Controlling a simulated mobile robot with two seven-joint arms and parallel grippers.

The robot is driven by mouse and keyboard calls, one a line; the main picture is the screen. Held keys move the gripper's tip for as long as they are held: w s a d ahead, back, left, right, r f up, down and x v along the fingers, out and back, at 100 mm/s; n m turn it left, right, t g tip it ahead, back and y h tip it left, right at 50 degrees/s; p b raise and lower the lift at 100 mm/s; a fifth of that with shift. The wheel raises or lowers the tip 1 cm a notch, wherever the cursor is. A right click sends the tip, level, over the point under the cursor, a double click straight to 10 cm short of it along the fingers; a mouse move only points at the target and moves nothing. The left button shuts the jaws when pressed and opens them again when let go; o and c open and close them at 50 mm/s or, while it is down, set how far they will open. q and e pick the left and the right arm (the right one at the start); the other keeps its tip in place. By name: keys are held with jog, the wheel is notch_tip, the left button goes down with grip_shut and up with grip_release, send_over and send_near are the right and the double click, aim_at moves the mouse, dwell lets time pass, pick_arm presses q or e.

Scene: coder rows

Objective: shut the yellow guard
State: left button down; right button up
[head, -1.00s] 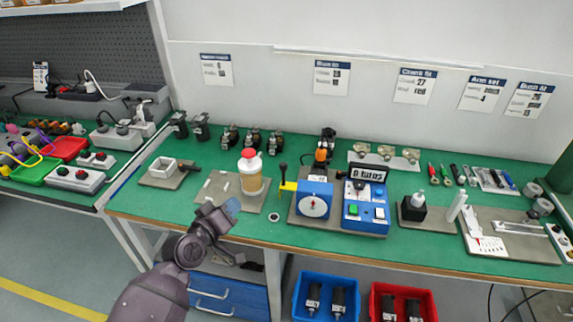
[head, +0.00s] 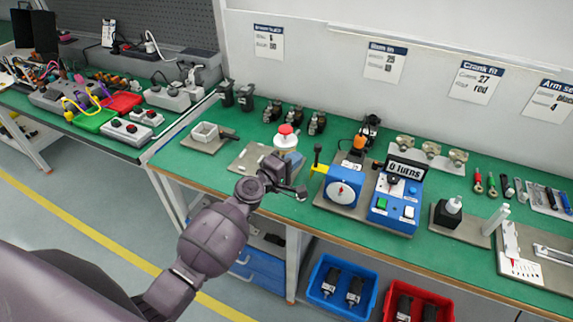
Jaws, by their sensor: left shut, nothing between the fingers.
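The yellow guard (head: 319,168) is a small yellow piece at the left side of a blue box with a white dial (head: 341,193). It sticks out to the left beside a black-knobbed lever (head: 317,150). I cannot tell its exact angle. My right gripper is not in view.
A blue control box (head: 397,200) with a display reading "0 turns" stands right of the dial box. A white container with a red top (head: 286,136) is behind my left gripper.

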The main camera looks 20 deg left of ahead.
pick_arm(q)
jog(key=w+d, duration=0.4)
jog(key=d, duration=0.1)
jog(key=shift+w+d, duration=0.2)
jog(key=shift+d, duration=0.1)
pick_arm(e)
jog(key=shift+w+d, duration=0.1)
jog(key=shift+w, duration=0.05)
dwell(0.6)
pick_arm(q)
jog(key=shift+s, duration=0.1)
